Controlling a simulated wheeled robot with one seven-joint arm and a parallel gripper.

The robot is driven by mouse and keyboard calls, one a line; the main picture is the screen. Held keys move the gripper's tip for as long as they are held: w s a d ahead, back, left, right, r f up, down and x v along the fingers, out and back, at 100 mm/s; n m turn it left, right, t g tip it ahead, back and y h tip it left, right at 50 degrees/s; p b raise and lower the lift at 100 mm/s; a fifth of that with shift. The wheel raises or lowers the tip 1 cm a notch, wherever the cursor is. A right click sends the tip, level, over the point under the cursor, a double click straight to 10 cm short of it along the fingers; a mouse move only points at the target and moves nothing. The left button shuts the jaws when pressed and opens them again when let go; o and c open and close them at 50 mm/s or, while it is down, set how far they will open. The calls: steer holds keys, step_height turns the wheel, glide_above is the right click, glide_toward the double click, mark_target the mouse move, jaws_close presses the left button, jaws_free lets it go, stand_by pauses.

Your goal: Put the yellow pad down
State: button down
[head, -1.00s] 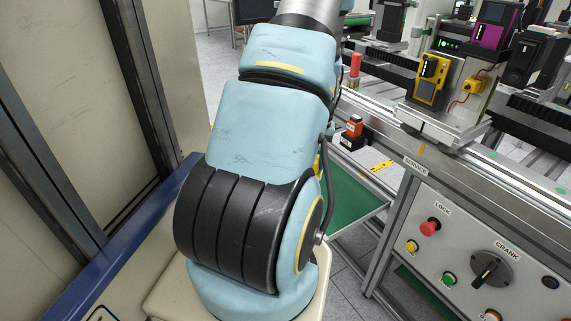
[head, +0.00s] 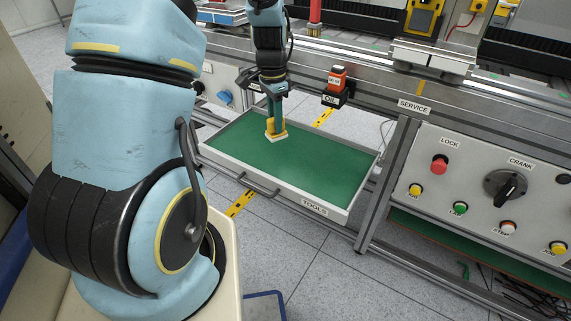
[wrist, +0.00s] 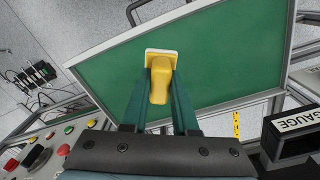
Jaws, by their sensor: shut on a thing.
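The yellow pad (head: 278,126) has a yellow grip and a pale, whitish base. My gripper (head: 272,117) points down and is shut on its grip. The pad is over the left-middle part of the green-lined TOOLS drawer (head: 330,161). In the wrist view, the yellow pad (wrist: 160,83) sits between the two green fingers of my gripper (wrist: 160,85), above the green drawer floor (wrist: 225,60). I cannot tell whether its base touches the drawer floor.
The open drawer is otherwise empty, with wide bare green floor to the right. Its raised rim and front handle (head: 257,186) surround that room. A control panel (head: 485,190) is to the right.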

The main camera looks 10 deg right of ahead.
steer(key=s+d+f+m+b, duration=0.3)
steer(key=s+d+m+b, duration=0.4)
steer(key=d+m, duration=0.6)
steer(key=shift+s+d+f, duration=0.2)
steer(key=shift+s+f, duration=0.05)
steer(key=shift+f, duration=1.35)
steer(key=shift+s+d+f, duration=0.25)
steer(key=shift+s+f, duration=0.05)
steer(key=shift+f, duration=1.35)
steer(key=shift+s+d+f, duration=0.2)
steer(key=shift+s+f, duration=0.05)
steer(key=shift+f, duration=1.35)
steer(key=shift+f, duration=0.2)
steer(key=c, duration=0.7)
jaws_free()
